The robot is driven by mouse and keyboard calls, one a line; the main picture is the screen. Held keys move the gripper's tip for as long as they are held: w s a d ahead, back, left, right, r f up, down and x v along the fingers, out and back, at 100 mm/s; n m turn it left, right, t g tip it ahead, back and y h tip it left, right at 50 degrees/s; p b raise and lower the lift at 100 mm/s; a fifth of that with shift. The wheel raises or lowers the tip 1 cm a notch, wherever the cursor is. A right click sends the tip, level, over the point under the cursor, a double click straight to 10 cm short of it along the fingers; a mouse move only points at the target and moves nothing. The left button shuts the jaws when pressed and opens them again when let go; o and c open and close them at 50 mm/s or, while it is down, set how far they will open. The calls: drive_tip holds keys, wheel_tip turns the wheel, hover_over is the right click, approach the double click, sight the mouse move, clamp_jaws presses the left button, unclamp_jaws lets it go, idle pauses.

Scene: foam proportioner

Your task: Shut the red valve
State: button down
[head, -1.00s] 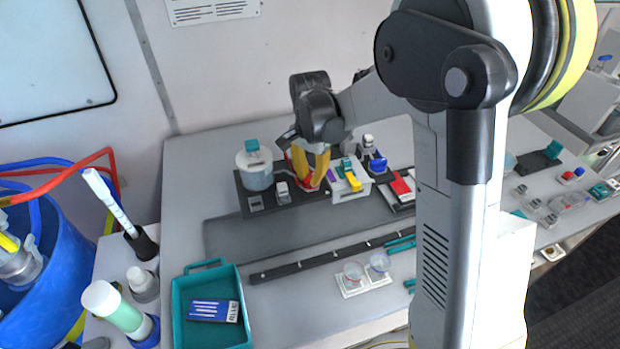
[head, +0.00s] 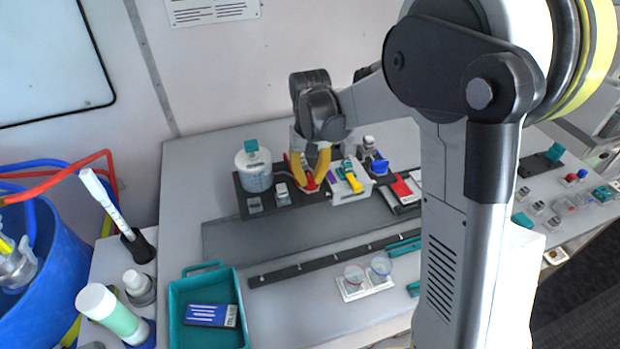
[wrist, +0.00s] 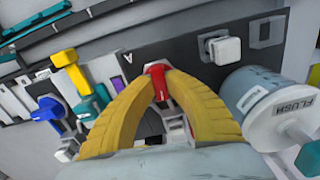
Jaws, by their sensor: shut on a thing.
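The red valve (wrist: 157,71) has a red handle that shows between my fingertips in the wrist view, in front of a black panel marked "A". My gripper (wrist: 157,78) has two yellow fingers closed on the red handle from both sides. In the head view my gripper (head: 310,180) points down at the red valve (head: 309,181) on the dark panel, and the fingers partly hide the valve body.
The flush tank (head: 254,170) stands left of the valve, with a white-knobbed part (head: 282,193) between them. A white block with a yellow lever (head: 353,182) is close on the right. A teal tray (head: 207,335) sits at the front left. The grey strip in front is mostly clear.

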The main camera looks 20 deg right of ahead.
sight(310, 178)
drive_tip(key=shift+n, duration=0.6)
drive_tip(key=c, duration=1.4)
unclamp_jaws()
wheel_tip(310, 178, up, 12)
drive_tip(key=shift+s, duration=0.1)
drive_tip(key=s+f+t+b, duration=0.3)
drive_tip(key=s+f+b, duration=0.2)
drive_tip(key=s, duration=0.5)
drive_tip(key=s+f+t+b, duration=0.4)
drive_tip(key=s+f+b, duration=0.1)
drive_tip(key=s, duration=0.5)
drive_tip(key=shift+f+b, duration=0.35)
drive_tip(key=shift+f, duration=0.4)
